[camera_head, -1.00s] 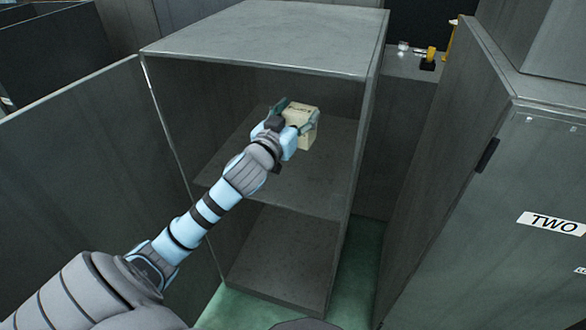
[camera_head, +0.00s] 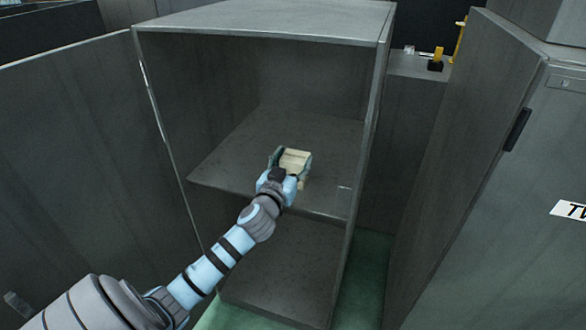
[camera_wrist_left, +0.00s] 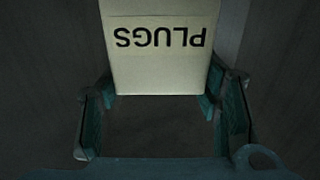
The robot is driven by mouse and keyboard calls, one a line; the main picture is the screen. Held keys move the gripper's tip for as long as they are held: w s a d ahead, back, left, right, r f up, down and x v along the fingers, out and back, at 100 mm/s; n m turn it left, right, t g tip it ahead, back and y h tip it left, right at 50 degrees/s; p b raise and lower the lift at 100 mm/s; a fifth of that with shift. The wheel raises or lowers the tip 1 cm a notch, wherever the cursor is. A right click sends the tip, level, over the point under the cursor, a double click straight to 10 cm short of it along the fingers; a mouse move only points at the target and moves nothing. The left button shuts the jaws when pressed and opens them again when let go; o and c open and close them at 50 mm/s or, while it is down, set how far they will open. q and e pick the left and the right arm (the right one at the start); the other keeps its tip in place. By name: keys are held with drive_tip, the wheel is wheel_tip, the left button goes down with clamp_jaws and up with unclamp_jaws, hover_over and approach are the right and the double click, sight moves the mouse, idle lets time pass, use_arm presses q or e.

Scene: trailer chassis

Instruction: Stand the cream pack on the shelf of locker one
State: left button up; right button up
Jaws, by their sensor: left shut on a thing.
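The cream pack (camera_head: 295,160) is between the fingers of my left gripper (camera_head: 289,164), which is shut on it. Pack and gripper are inside the open grey locker, at the middle shelf (camera_head: 245,150), near its front edge. In the left wrist view the cream pack (camera_wrist_left: 158,62) shows the word PLUGS upside down, with a finger of my left gripper (camera_wrist_left: 158,100) on each side. The arm and gripper hide the pack's lower part, so I cannot tell whether it touches the shelf. My right gripper is not in view.
The locker's grey top (camera_head: 270,20) and side walls enclose the shelf. An open door (camera_head: 75,150) stands at the left. Another locker with a partly visible label (camera_head: 570,210) stands at the right. The shelf around and behind the pack is bare.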

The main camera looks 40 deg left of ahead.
use_arm(q)
drive_tip(key=o, duration=1.4)
drive_tip(key=shift+r, duration=0.15)
drive_tip(key=p+v, duration=0.1)
drive_tip(key=v, duration=1.1)
wheel_tip(320, 180, down, 18)
drive_tip(key=s+a+m+g, duration=0.1)
drive_tip(key=s+a+g, duration=0.15)
drive_tip(key=g, duration=0.25)
drive_tip(key=s+d+f+m+g+h, duration=0.1)
drive_tip(key=s+f+g, duration=0.1)
drive_tip(key=s+f, duration=0.35)
drive_tip(key=s+f+g, duration=0.2)
drive_tip(key=s+f, duration=0.1)
drive_tip(key=f, duration=0.6)
drive_tip(key=s+d+f+m+g+h, duration=0.1)
drive_tip(key=s+f+g, duration=0.1)
drive_tip(key=s+f, duration=0.35)
drive_tip(key=s+d+f+g+h, duration=0.1)
drive_tip(key=s+d+f, duration=0.2)
drive_tip(key=s, duration=0.3)
drive_tip(key=s+d+f+m+g, duration=0.1)
drive_tip(key=s+d+f+g, duration=0.1)
drive_tip(key=s+f, duration=0.4)
drive_tip(key=s+d+f+g+h, duration=0.1)
drive_tip(key=s+d+f, duration=0.3)
drive_tip(key=s, duration=0.3)
drive_tip(key=shift+s+d+f+g+h, duration=0.15)
drive_tip(key=shift+s+f+g+h, duration=0.2)
drive_tip(key=shift+f, duration=0.15)
